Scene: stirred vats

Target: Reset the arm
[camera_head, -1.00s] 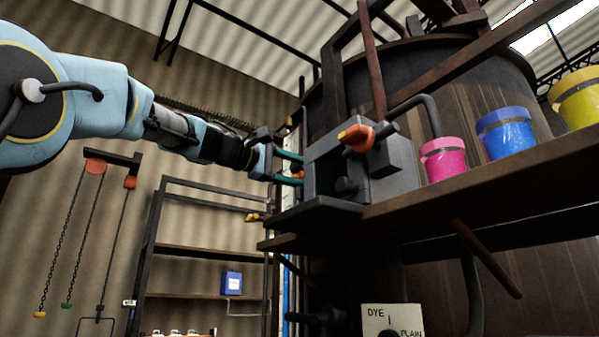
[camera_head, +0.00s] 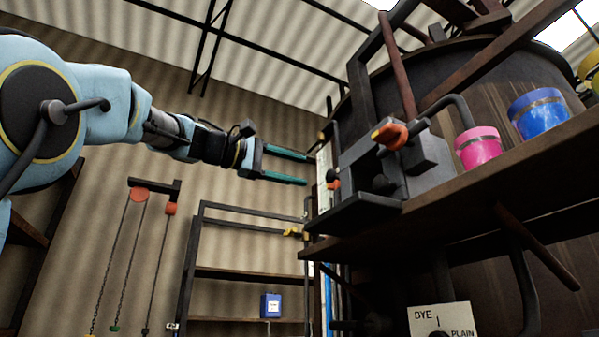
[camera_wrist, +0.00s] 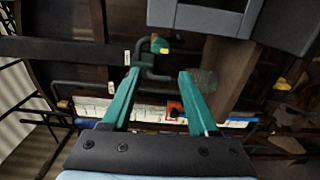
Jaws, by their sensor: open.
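My gripper (camera_head: 286,166) is at the upper middle of the head view, with its two teal fingers apart and nothing between them. It points right, toward the grey metal box (camera_head: 385,170) with the orange-tipped lever (camera_head: 389,135), and is clear of it to the left. In the wrist view, my gripper (camera_wrist: 157,95) also shows with both fingers spread and empty. Beyond the fingers are a dark pipe with a green and yellow tip (camera_wrist: 159,45) and a small orange piece (camera_wrist: 174,109).
A wooden shelf (camera_head: 450,205) by the large vat (camera_head: 480,90) carries a pink pot (camera_head: 478,148) and a blue pot (camera_head: 539,112). A dye/plain sign (camera_head: 440,320) is below. A rack (camera_head: 245,272) with a blue container (camera_head: 271,305) and hanging chains (camera_head: 128,250) stand at the back wall.

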